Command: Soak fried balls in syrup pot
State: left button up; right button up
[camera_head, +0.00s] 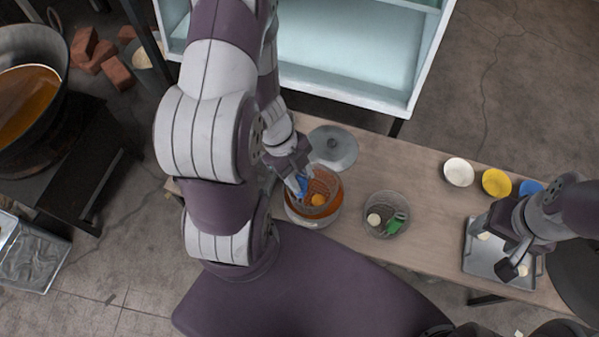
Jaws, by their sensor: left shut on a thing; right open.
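The syrup pot (300,214) stands on the wooden table, with orange-brown syrup showing inside its rim. A wire basket (326,184) sits in the pot's mouth, and an orange ball (318,199) shows in it. My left gripper (302,183) is over the pot's left side, shut on a blue handle (303,187) that appears to belong to the basket. My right gripper (503,252) is open over a metal tray (482,264) at the right. Small pale spots show by its fingers; I cannot tell whether they are balls.
A round metal lid (333,147) lies behind the pot. A second basket (387,214) with a green handle and a pale item stands right of it. White (458,172), yellow (496,182) and blue (530,188) bowls line the back right. A large wok (30,95) is far left.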

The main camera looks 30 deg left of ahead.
pick_arm(q)
notch_tip(320, 180, down, 8)
jog(key=b, duration=0.4)
jog(key=shift+r, duration=0.25)
dwell(7.0)
